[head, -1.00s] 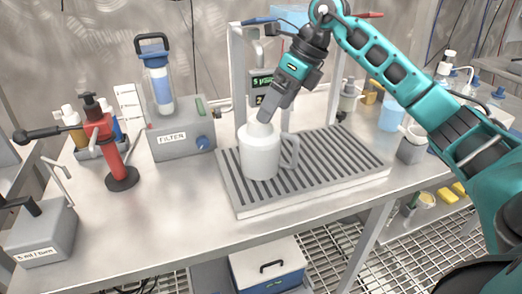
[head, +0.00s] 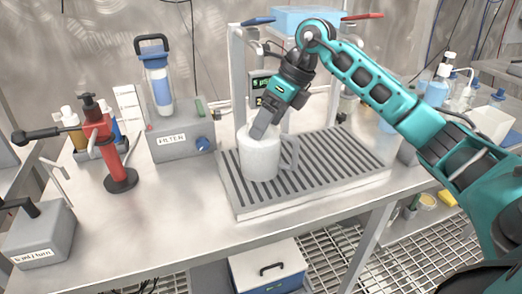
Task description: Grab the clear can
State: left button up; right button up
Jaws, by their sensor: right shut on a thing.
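The clear can (head: 260,162) looks whitish and has a side handle (head: 291,153). It stands upright on the slatted drain rack (head: 345,166) in the middle of the bench. My right gripper (head: 259,131) reaches down from above, tilted, and is shut on the can at its top. The fingertips and the exact place of contact are partly hidden against the can's upper part. My left gripper is not in view.
A grey filter unit (head: 180,142) and a red hand pump (head: 112,155) stand to the left. A metal frame with a green display (head: 262,84) rises behind the can. The front left of the bench (head: 150,225) is clear.

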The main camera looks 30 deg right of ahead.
jog(key=shift+f, duration=0.2)
jog(key=c, duration=0.8)
jog(key=shift+r, duration=0.1)
